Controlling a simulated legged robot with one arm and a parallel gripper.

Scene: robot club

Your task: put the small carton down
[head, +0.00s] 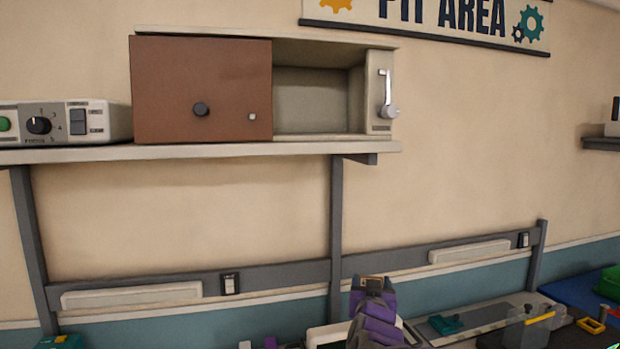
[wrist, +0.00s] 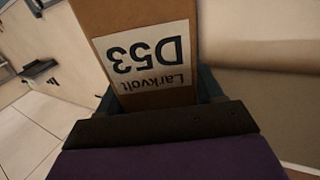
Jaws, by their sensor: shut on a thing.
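The small carton (wrist: 133,17) is brown with a pale label reading "Larkvolt D53", upside down in the wrist view. My gripper (wrist: 160,98) is shut on it, with dark fingers at both sides of the carton. In the head view, my purple arm and gripper (head: 372,286) are at the bottom, right of centre, above the bench. Only a small brown patch shows at its tip there, and most of the carton is hidden. What lies under the carton cannot be seen.
A wall shelf (head: 230,152) holds a cabinet with a brown door panel (head: 165,85), an open empty bay (head: 315,100) and a lever (head: 387,95). A control box (head: 55,122) stands left. The bench below holds a grey tray (head: 480,318), a clear container (head: 525,330) and small tools.

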